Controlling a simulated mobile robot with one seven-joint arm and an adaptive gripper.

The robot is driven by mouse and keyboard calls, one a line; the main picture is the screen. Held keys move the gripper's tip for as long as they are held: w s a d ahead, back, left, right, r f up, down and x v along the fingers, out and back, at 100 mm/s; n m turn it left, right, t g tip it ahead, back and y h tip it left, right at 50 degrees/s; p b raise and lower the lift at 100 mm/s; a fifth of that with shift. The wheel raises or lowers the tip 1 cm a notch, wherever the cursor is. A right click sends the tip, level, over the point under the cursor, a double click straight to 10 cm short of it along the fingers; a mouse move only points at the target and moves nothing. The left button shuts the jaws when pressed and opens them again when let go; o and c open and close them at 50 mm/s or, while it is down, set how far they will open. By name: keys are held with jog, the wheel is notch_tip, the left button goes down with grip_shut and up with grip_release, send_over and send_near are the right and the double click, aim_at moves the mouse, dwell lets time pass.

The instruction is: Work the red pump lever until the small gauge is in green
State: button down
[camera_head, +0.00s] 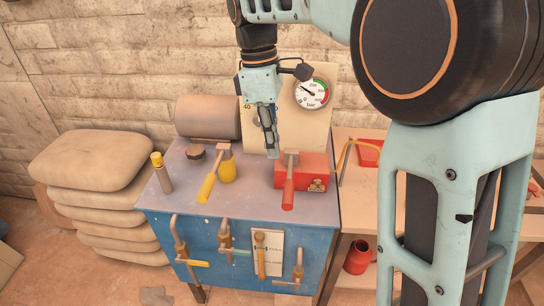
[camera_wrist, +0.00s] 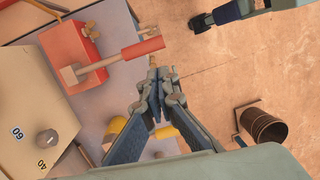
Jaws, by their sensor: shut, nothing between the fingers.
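The red pump (camera_head: 318,171) sits on the right of the blue bench, its red-handled lever (camera_head: 288,191) sloping toward the front. In the wrist view the pump (camera_wrist: 72,50) is at upper left, with the lever handle (camera_wrist: 141,48) pointing right. A round gauge (camera_head: 311,94) is on the pale panel behind; its needle seems to point up-left, away from the green band at its upper right. My gripper (camera_head: 272,152) points down, shut and empty, left of and behind the lever. In the wrist view my gripper (camera_wrist: 160,78) appears below the lever handle, apart from it.
A yellow-handled lever (camera_head: 207,187), a yellow-capped post (camera_head: 161,172) and a grey cylinder (camera_head: 207,116) share the bench top. Several clamps hang on its front. A wooden table (camera_head: 350,214) stands right, sacks (camera_head: 92,160) left. My arm hides the right side.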

aim_at(287, 192)
jog(key=shift+w+d+r+n+h+p, duration=0.1)
jog(key=shift+w+r+n+h+p, duration=0.25)
jog(key=shift+w+r, duration=0.7)
jog(key=shift+f, duration=0.1)
jog(key=x, duration=1.4)
jog(key=shift+w, duration=0.3)
